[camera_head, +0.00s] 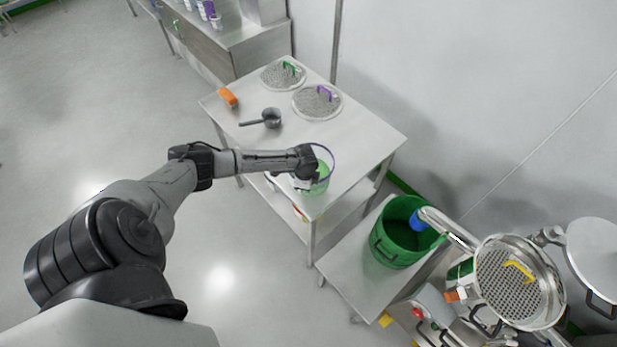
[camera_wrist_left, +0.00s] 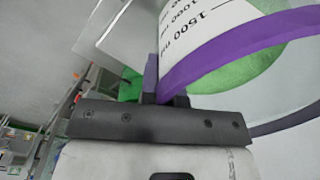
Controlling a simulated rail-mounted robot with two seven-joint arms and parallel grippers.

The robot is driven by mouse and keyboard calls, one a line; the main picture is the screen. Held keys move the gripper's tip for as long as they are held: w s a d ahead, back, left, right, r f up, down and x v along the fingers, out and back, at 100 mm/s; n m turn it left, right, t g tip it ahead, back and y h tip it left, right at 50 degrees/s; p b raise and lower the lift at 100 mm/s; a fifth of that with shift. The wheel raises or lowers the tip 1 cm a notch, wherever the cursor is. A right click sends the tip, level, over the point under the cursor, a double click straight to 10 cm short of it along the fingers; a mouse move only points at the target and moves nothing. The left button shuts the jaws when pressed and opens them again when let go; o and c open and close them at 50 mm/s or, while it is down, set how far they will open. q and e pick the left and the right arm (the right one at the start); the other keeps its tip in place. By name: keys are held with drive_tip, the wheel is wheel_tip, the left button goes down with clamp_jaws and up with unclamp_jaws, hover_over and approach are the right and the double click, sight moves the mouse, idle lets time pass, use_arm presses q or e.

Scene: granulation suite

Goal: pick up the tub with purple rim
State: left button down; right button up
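The tub with purple rim (camera_head: 326,172) is clear, with something green in or behind its lower part. It stands at the near corner of the steel table in the head view. My left gripper (camera_head: 309,180) is at the tub's near left side, and my wrist partly hides the tub there. In the left wrist view the purple rim (camera_wrist_left: 225,48) and white wall with millilitre marks are close up. My left gripper (camera_wrist_left: 166,92) has its two fingers close together with the rim's edge between them, so it looks shut on the rim. My right gripper is not in view.
The steel table (camera_head: 362,133) also holds a sieve with a green handle (camera_head: 283,74), a sieve with a purple handle (camera_head: 317,101), a dark scoop (camera_head: 270,118) and an orange block (camera_head: 228,97). A green bucket (camera_head: 393,245) and steel sieving equipment (camera_head: 518,283) stand at the right.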

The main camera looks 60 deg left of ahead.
use_arm(q)
drive_tip(key=shift+r, duration=0.1)
drive_tip(key=shift+r, duration=0.45)
drive_tip(key=w+d+r+b, duration=0.1)
drive_tip(key=w+d+r, duration=0.2)
drive_tip(key=d+r, duration=0.7)
drive_tip(key=shift+w+d, duration=0.25)
drive_tip(key=shift+d, duration=0.3)
